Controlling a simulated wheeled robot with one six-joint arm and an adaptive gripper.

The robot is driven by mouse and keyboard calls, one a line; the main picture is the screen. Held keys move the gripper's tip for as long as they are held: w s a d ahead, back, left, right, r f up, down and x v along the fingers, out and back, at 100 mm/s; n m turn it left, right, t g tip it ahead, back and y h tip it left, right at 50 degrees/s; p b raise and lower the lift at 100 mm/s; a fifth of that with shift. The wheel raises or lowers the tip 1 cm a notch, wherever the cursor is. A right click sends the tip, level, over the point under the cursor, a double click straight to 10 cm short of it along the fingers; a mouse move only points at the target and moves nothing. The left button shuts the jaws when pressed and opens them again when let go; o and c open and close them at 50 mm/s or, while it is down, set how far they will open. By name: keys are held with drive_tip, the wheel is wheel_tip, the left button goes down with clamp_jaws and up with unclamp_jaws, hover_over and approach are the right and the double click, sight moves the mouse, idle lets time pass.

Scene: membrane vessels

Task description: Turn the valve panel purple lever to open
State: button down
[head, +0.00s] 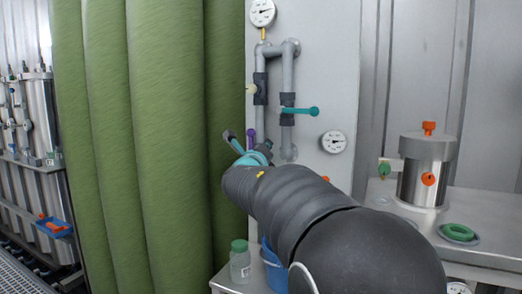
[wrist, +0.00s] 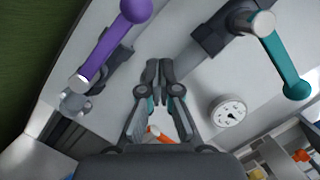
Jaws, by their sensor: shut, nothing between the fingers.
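The purple lever (wrist: 112,42) is in the upper left of the wrist view. It slants from a pale pivot end at lower left to a round knob at the top. In the head view only a short upright piece of it (head: 251,136) shows above my wrist. My gripper (wrist: 159,68) is shut and empty, its fingertips to the right of the lever and apart from it in the picture. In the head view my gripper (head: 230,138) is mostly hidden behind my arm. The valve panel (head: 330,70) is pale, with grey pipes.
A teal lever (head: 300,110) points right on the panel; it also shows in the wrist view (wrist: 283,62). Gauges (head: 333,142) are on the panel. A bottle (head: 240,262) and blue container (head: 275,268) are below my arm.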

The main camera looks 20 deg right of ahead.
drive_tip(key=s+d+r+v, duration=0.1)
drive_tip(key=v, duration=0.9)
drive_tip(key=shift+r, duration=0.35)
drive_tip(key=shift+m, duration=0.3)
drive_tip(key=s+f+m+g+y, duration=0.1)
drive_tip(key=s+f+m+g, duration=0.2)
drive_tip(key=f+m, duration=0.35)
drive_tip(key=s+d+f+m+g+y, duration=0.1)
drive_tip(key=s+f+m+g, duration=0.1)
drive_tip(key=s+f+m, duration=0.35)
drive_tip(key=s+f+m+g+y, duration=0.1)
drive_tip(key=s+f+m+g, duration=0.15)
drive_tip(key=f+m, duration=0.5)
drive_tip(key=s+a+f+m+g+y, duration=0.1)
drive_tip(key=s+a+f+m+y, duration=0.3)
drive_tip(key=s+a+m, duration=0.3)
drive_tip(key=s+a+f+m+g+y, duration=0.1)
drive_tip(key=s+a+f+m+y, duration=0.4)
drive_tip(key=s+m, duration=0.5)
drive_tip(key=shift+s+a+f+y, duration=0.3)
drive_tip(key=shift+s+a+f, duration=0.2)
drive_tip(key=shift+s+a, duration=0.65)
